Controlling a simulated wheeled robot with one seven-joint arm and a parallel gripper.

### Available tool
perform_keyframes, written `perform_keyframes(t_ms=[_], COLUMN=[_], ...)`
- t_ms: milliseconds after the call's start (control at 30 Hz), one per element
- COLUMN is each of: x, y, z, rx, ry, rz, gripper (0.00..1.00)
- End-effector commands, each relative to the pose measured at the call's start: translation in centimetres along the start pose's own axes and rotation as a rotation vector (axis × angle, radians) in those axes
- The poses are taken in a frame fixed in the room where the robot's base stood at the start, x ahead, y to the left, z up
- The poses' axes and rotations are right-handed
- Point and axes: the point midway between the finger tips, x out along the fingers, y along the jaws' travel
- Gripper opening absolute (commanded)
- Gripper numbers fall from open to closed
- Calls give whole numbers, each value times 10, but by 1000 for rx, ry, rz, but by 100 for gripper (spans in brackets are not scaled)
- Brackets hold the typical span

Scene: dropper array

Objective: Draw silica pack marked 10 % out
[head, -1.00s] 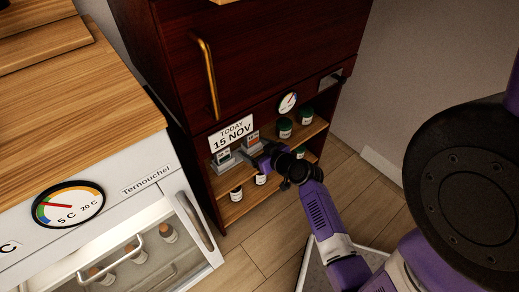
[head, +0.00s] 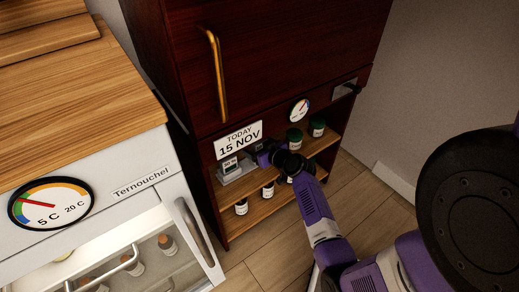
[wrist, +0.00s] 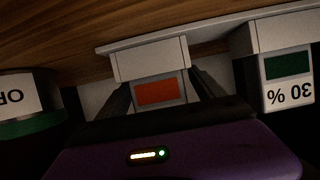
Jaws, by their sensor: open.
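A pale silica pack with an orange-red square (wrist: 158,91) sits in a light tray or holder (wrist: 147,45) in the wrist view, which shows the shelf upside down. Its number is hidden by my gripper. My gripper (wrist: 161,84) is open, with one dark finger on each side of this pack. I cannot tell whether the fingers touch it. A second pack (wrist: 288,80), marked 30 % with a green square, is beside it; it also shows in the head view (head: 230,164). There, my gripper (head: 266,156) covers the orange-red pack.
Green-lidded jars (head: 295,138) stand right of my gripper; one (wrist: 32,95) is close beside it in the wrist view. A date sign reading 15 NOV (head: 239,140) and a dial (head: 299,110) are above. White-labelled bottles (head: 241,207) stand on the lower shelf.

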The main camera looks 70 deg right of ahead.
Motion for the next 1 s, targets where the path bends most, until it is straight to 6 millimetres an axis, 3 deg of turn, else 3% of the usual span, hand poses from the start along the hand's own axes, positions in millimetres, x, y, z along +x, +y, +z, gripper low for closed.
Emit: perform_keyframes(t_ms=[267,600,633,867,1000], x=[1,1,1,1,1], y=[0,0,0,0,0], z=[0,0,0,0,0], rx=[0,0,0,0,0], ry=[0,0,0,0,0], rz=[0,0,0,0,0], gripper=[78,13,50,5,4])
